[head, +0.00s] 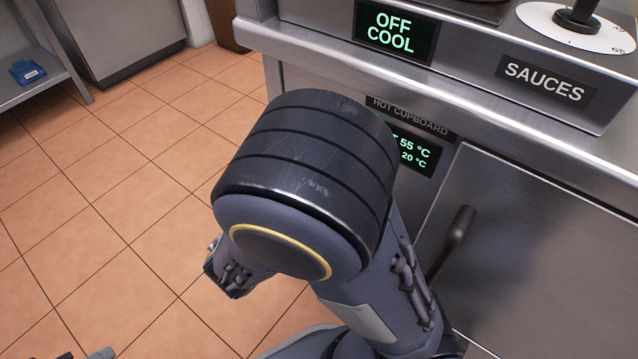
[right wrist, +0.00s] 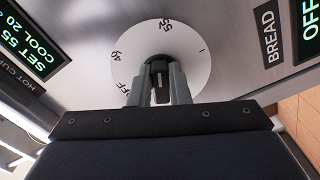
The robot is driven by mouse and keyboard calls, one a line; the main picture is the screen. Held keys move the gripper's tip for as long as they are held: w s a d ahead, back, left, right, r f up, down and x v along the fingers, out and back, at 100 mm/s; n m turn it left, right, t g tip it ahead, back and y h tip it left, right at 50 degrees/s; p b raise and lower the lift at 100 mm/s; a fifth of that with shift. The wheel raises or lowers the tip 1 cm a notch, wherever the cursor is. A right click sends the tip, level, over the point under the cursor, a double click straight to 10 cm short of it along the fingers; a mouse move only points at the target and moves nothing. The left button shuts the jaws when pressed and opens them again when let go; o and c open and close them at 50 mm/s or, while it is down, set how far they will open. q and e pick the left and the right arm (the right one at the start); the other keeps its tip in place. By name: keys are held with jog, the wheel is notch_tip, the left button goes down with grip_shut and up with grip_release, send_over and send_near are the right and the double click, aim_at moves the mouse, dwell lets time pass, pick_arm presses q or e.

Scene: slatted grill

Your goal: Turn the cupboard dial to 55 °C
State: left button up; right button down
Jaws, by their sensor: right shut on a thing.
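In the right wrist view, the cupboard dial is a white disc (right wrist: 190,62) with printed marks, among them OFF and 40, on a steel panel. Its dark knob (right wrist: 160,88) sits between the fingers of my right gripper (right wrist: 158,72), which is shut on it. The fingers cover the lower part of the disc. The green-lit hot cupboard display (right wrist: 32,42) reads SET 55 and COOL 20 there. In the head view, the same display (head: 412,150) shows 55 °C over 20 °C, partly covered by my arm. The dial and my right gripper are hidden in that view.
In the head view, the counter has an OFF COOL display (head: 394,31), a SAUCES label (head: 546,82) and another white dial (head: 580,28). A cupboard door (head: 540,240) with a dark bar handle (head: 457,235) is below. Open tiled floor (head: 110,170) lies left.

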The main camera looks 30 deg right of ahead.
jog(key=shift+f+m, duration=0.1)
jog(key=shift+m, duration=0.3)
jog(key=c, duration=1.4)
grip_release()
jog(key=shift+o, duration=0.2)
jog(key=p+v, duration=0.1)
jog(key=v, duration=0.7)
